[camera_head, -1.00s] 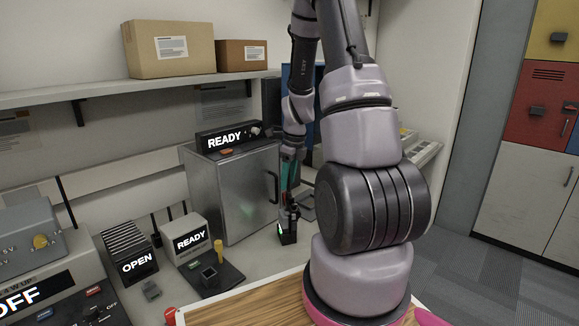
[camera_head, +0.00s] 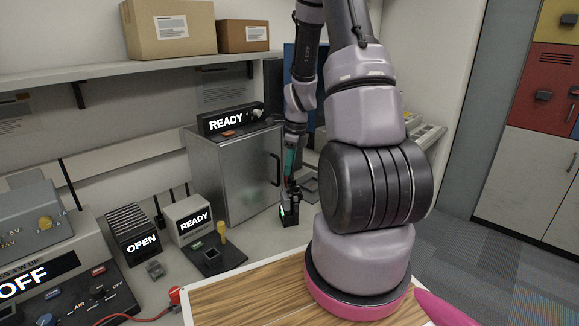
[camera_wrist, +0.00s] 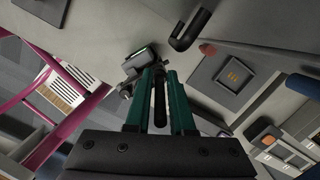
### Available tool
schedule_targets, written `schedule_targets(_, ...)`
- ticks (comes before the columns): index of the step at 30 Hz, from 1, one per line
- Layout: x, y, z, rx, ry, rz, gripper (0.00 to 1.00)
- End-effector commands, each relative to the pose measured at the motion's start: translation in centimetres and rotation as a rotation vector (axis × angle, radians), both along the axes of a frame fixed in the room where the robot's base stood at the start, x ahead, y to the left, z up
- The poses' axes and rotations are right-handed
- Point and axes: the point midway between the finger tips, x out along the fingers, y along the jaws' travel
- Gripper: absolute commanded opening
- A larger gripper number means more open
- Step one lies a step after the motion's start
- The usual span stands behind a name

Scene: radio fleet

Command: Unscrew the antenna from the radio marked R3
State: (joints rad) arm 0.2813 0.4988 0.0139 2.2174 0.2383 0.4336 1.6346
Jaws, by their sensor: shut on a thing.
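A black handheld radio (camera_head: 289,212) with a small green light stands on the bench to the right of the metal cabinet. No R3 mark is legible on it. In the wrist view its body (camera_wrist: 140,62) shows just beyond my fingertips. My gripper (camera_wrist: 160,78) has teal fingers pointing down at the radio's top. It is shut on a dark rod, the antenna (camera_wrist: 159,103), which lies between the fingers. In the head view the gripper (camera_head: 290,172) is above the radio and hides most of the antenna. Whether the thread is loose cannot be seen.
The metal cabinet (camera_head: 235,178) with a READY display stands left of the radio. A dark pad (camera_wrist: 233,76) lies on the bench nearby. A small READY unit (camera_head: 190,221) and an OPEN unit (camera_head: 134,238) stand further left. The wooden tabletop (camera_head: 260,292) in front is clear.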

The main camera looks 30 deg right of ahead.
Motion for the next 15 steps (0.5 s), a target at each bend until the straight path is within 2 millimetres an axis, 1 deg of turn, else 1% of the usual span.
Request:
schedule_targets(3, 0.01, 0.02, 0.0, 0.001, -0.001, 0.136, 0.0)
schedule_targets(5, 0.0, 0.05, 0.02, 0.0, -0.001, 0.179, 0.0)
schedule_targets(15, -0.04, 0.06, 0.02, 0.0, 0.0, 0.214, 0.0)
